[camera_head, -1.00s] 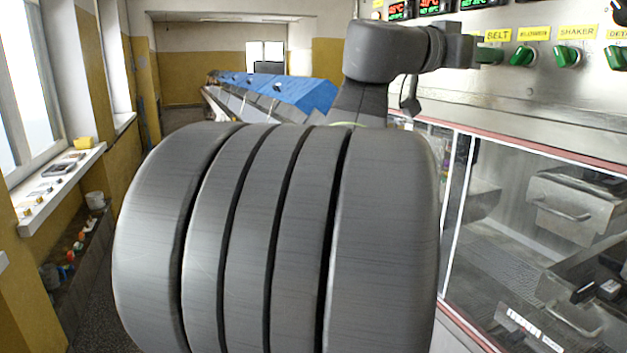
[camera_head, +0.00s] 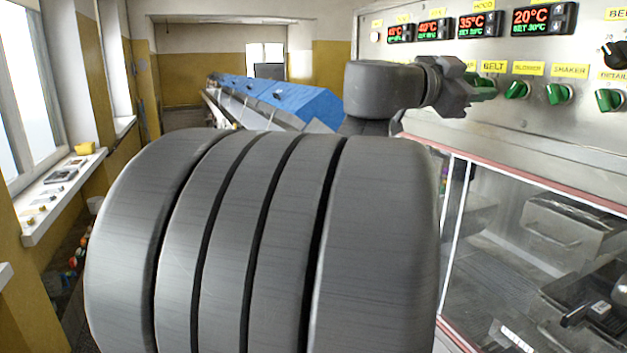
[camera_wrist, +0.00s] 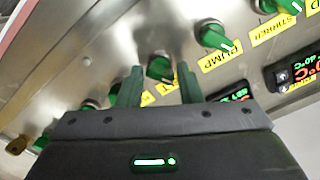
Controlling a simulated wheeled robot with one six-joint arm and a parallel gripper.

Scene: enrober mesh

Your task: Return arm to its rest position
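My gripper (camera_wrist: 160,70) shows in the wrist view with its two green fingers apart. A green knob (camera_wrist: 160,69) sits between the fingertips in that picture, with gaps on both sides; I cannot tell how far in front of it the tips are. In the head view my gripper (camera_head: 482,86) is at the control panel (camera_head: 540,110), by the yellow BELT label (camera_head: 493,67). It holds nothing that I can see. My arm is stretched out to the panel, and its large grey links hide much of the middle of the head view.
More green knobs, such as one under the SHAKER label (camera_head: 559,94), line the panel to the right. Temperature displays (camera_head: 543,19) are above. A glazed machine front (camera_head: 540,250) is below. A blue-covered conveyor (camera_head: 290,95) runs behind. A windowsill (camera_head: 60,195) is left.

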